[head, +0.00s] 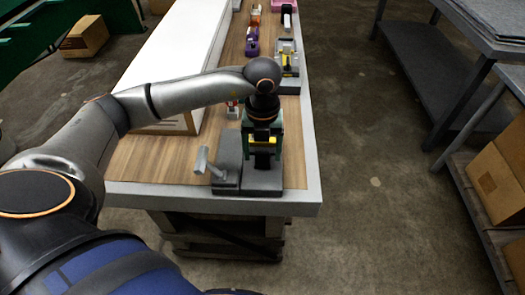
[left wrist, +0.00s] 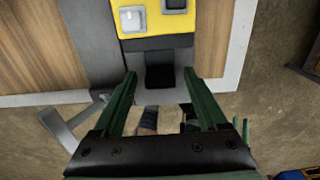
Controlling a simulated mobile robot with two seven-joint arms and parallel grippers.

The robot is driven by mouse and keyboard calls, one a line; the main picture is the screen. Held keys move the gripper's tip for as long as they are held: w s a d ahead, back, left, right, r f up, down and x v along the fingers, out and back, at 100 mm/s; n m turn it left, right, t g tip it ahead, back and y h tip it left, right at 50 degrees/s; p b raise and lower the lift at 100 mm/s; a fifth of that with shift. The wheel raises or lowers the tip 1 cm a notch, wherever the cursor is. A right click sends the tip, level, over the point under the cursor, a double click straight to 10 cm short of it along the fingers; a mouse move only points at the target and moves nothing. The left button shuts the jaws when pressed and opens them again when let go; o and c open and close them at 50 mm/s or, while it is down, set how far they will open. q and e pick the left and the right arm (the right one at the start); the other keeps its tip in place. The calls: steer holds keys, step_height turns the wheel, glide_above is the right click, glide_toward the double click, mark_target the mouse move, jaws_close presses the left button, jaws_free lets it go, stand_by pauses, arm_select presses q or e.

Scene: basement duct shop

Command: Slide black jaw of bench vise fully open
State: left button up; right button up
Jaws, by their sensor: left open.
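The bench vise stands at the near end of the workbench, with a grey base (head: 262,182) and a grey handle (head: 206,164) at its left. A yellow part (left wrist: 157,24) and a black jaw (left wrist: 160,77) show in the left wrist view; the yellow part also shows in the head view (head: 263,141). My left gripper (head: 263,158) points down over the vise. Its green fingers are open, one on each side of the black jaw, in the left wrist view (left wrist: 160,80). I cannot tell whether they touch it. My right gripper is out of view.
The wooden bench top (head: 150,165) has a grey edge close to the vise. Another grey and yellow device (head: 288,62) and small items stand farther back. Shelves with cardboard boxes (head: 497,185) stand at the right.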

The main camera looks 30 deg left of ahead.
arm_select(q)
steer(key=shift+f, duration=0.25)
jaws_close()
stand_by(0.5)
stand_by(0.9)
